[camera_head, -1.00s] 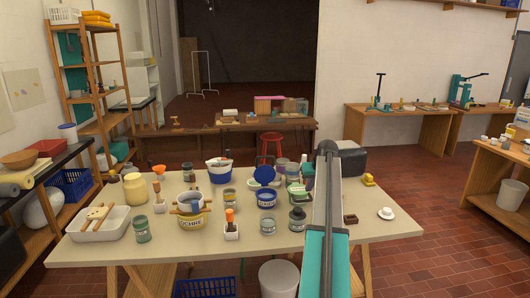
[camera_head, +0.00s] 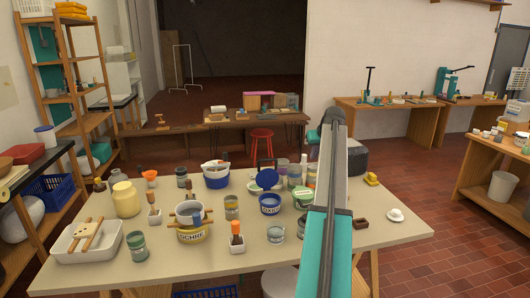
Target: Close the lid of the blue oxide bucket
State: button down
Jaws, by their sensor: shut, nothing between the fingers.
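The blue oxide bucket (camera_head: 269,208) stands upright on the work table, right of the table's middle. It has a pale label band. Its blue lid (camera_head: 266,180) is open and tilted up behind the rim, with its round face toward me. A dark shape shows just behind the lid, and I cannot tell what it is. My teal and grey arm rises in front, right of the bucket, and covers part of the table. I cannot make out my gripper; the arm's far end is hidden behind its nearer part.
An ochre bucket (camera_head: 193,233), a brush pot (camera_head: 237,241) and a glass jar (camera_head: 276,234) stand nearer me than the oxide bucket. A blue and white bucket (camera_head: 216,178) is behind to the left. Several jars crowd the right of the lid. The table's front right is mostly clear.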

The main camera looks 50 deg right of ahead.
aim_at(266, 178)
jog(key=i, duration=0.85)
jog(key=u, duration=0.05)
